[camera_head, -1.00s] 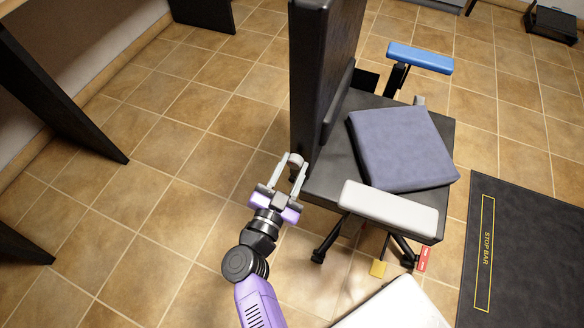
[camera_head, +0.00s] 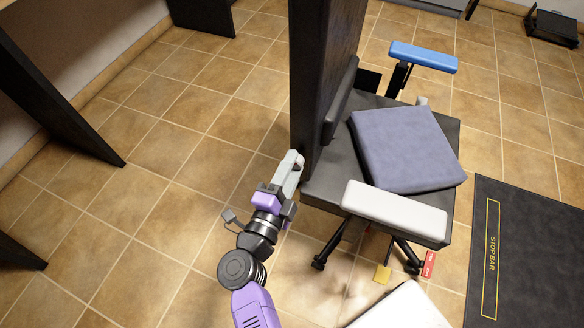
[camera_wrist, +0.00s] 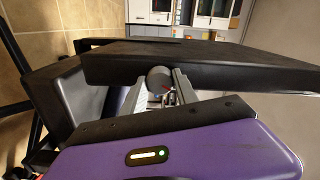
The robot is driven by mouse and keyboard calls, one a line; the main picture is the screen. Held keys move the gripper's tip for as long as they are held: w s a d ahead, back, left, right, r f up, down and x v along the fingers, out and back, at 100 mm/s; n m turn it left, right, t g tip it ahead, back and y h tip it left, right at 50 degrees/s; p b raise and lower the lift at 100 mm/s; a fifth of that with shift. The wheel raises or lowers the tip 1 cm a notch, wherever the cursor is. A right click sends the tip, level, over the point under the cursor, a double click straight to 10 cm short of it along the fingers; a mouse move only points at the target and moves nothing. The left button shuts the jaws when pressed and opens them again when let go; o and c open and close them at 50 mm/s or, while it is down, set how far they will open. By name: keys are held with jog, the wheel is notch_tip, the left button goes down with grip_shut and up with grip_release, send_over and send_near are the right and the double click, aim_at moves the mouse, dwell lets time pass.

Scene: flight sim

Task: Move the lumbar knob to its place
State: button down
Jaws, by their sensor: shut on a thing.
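The lumbar knob is a small light-grey round piece at the lower side of the seat's tall black backrest (camera_head: 318,75). It shows as a grey disc, the lumbar knob (camera_wrist: 158,79), between my fingers in the wrist view. My gripper (camera_head: 292,163) is shut on it, close beside the backrest's left edge; in the wrist view my gripper (camera_wrist: 160,88) has a finger on each side of the knob. A small red mark shows on the knob's right side. Whether the knob touches the backrest is unclear. The seat has a blue-grey cushion (camera_head: 405,150).
A white armrest (camera_head: 395,212) and a blue armrest (camera_head: 423,57) flank the seat. A dark mat (camera_head: 535,250) lies to the right. A white surface (camera_head: 402,308) is at the bottom. Black desk panels (camera_head: 60,100) stand left. Tiled floor between is open.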

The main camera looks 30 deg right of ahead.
jog(key=m+b, duration=1.1)
jog(key=m, duration=1.3)
jog(key=shift+f, duration=0.2)
jog(key=shift+m+b, duration=0.3)
jog(key=c, duration=0.9)
grip_release()
jog(key=shift+r, duration=0.1)
jog(key=shift+c, duration=0.2)
jog(key=p+v, duration=0.1)
jog(key=v, duration=0.7)
jog(key=shift+d, duration=0.1)
